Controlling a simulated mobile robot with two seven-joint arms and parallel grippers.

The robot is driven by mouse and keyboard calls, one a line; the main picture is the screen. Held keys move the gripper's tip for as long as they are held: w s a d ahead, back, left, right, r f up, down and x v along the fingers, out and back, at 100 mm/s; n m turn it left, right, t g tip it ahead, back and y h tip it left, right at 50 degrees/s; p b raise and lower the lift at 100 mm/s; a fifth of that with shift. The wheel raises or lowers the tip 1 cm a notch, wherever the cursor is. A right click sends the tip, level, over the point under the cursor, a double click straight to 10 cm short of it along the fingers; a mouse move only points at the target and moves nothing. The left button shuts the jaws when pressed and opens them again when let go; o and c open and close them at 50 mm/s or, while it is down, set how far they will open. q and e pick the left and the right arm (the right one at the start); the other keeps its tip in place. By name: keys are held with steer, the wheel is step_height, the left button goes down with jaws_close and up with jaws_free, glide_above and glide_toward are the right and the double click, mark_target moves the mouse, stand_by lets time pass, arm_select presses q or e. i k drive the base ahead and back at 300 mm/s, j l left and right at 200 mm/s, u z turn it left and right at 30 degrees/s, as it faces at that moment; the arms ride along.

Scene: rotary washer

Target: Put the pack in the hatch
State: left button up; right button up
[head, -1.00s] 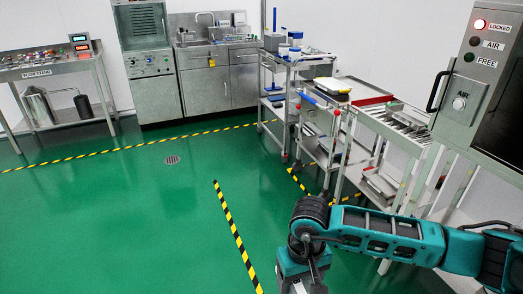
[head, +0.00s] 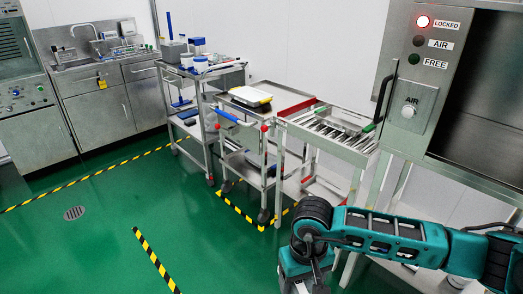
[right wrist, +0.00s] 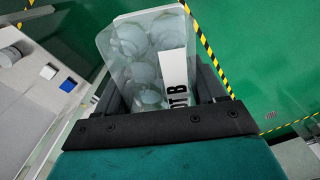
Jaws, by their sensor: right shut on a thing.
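The pack (right wrist: 145,62) is a clear plastic pack with several round items inside and a white label whose visible letters read "OT B". My right gripper (right wrist: 162,92) is shut on it, one dark finger on each side, in the right wrist view. In the head view my right arm comes in from the right with its wrist at the bottom; the fingertips and pack are out of sight there. The hatch (head: 478,85) is a steel cabinet at the upper right with a dark chamber or window; I cannot tell which. My left gripper is out of view.
A sink counter (head: 105,85) is at the back left.

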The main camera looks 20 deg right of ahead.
mark_target(495, 157)
steer(key=i+z, duration=0.2)
steer(key=z, duration=0.15)
steer(key=i+z, duration=0.35)
steer(key=j+z, duration=0.15)
steer(key=z, duration=0.2)
steer(key=i+j+z, duration=0.2)
steer(key=i+z, duration=0.15)
steer(key=i+j+z, duration=0.4)
steer(key=k+l, duration=0.1)
